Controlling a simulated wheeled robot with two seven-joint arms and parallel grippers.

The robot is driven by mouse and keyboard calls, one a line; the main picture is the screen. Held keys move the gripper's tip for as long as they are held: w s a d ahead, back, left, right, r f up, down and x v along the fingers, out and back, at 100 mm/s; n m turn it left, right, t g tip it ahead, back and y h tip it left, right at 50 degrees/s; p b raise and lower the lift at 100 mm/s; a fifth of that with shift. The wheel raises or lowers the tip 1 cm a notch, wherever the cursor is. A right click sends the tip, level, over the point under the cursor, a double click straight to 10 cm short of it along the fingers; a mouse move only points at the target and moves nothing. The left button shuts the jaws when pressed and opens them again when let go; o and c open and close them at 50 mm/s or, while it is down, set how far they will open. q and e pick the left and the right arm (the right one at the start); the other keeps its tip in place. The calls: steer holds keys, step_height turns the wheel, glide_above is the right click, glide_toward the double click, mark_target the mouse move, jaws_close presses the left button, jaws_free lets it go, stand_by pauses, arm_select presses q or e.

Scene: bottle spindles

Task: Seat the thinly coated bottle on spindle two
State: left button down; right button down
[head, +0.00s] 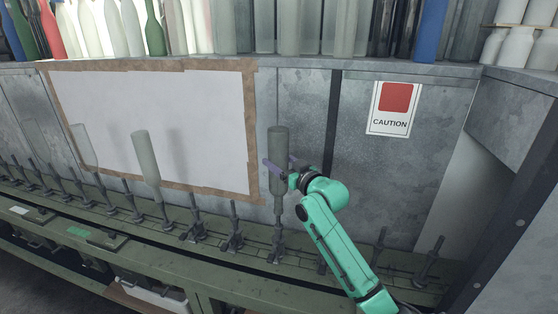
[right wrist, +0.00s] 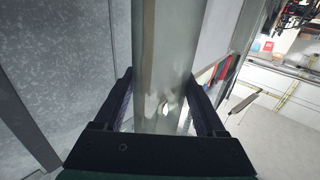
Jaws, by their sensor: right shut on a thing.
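My right gripper (head: 278,168) is shut around the body of a grey-green bottle (head: 278,143). The bottle is upright with its neck down, in line with a spindle (head: 277,245) on the green rail. The neck end meets or nearly meets the spindle top; I cannot tell if the spindle is inside it. In the right wrist view the bottle (right wrist: 164,60) stands between both fingers of the right gripper (right wrist: 164,105), with a pale mottled patch low on it. No spindle number is readable. My left gripper is not in view.
Two pale bottles stand on spindles to the left, one nearer (head: 145,155) and one farther (head: 82,143). Bare spindles (head: 233,225) line the green rail (head: 200,262). Behind are a white board (head: 200,110) and a caution sign (head: 394,108). Several bottles fill the shelf above.

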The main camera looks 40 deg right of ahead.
steer(key=shift+f, duration=0.1)
steer(key=shift+f+b, duration=1.3)
steer(key=shift+f, duration=0.8)
steer(key=shift+f+b, duration=0.35)
steer(key=shift+f, duration=0.35)
